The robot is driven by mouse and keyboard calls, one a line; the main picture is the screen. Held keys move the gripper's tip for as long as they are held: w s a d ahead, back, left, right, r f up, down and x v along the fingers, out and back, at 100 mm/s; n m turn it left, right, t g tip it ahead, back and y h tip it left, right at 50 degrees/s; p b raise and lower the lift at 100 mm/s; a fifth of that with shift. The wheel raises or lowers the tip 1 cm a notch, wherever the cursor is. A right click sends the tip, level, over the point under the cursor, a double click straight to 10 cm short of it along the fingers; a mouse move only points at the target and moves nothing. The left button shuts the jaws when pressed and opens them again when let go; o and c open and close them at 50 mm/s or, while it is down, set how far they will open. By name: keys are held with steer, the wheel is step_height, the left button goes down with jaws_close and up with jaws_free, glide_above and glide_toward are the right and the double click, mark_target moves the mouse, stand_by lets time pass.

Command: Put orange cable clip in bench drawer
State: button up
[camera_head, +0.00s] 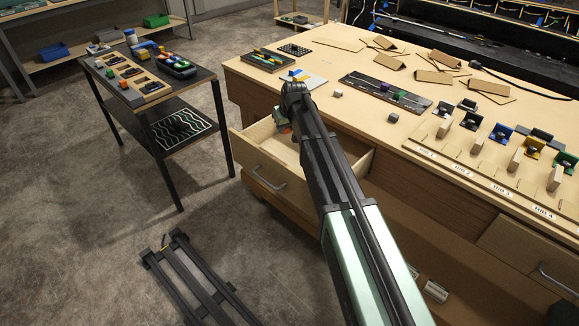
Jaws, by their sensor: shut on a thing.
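The bench drawer (250,163) is pulled open at the left end of the wooden workbench, with a metal handle on its front. My gripper (284,127) is over the drawer's back left part, pointing down, partly hidden by my own arm. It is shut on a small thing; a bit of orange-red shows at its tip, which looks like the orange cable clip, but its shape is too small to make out. I cannot tell whether it touches the drawer floor. The visible part of the drawer's inside looks empty.
The workbench top (330,120) holds a pen tray (264,60), a dark strip board (385,92), cardboard pieces and a row of coloured clips (500,132). A side table (150,75) with small parts stands at left. A black frame (195,275) lies on the floor.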

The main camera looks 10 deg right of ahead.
mark_target(285, 157)
step_height(285, 157, down, 13)
steer(key=b, duration=1)
steer(key=shift+r, duration=0.2)
steer(key=shift+s+r+p, duration=0.1)
steer(key=shift+r+p, duration=0.2)
steer(key=shift+p, duration=0.05)
steer(key=shift+f, duration=0.2)
steer(key=o, duration=0.9)
steer(key=shift+o, duration=0.2)
steer(key=shift+r+p, duration=0.35)
steer(key=shift+r, duration=0.2)
steer(key=p+v, duration=1)
steer(key=v, duration=0.1)
steer(key=shift+s, duration=0.2)
steer(key=shift+r, duration=0.1)
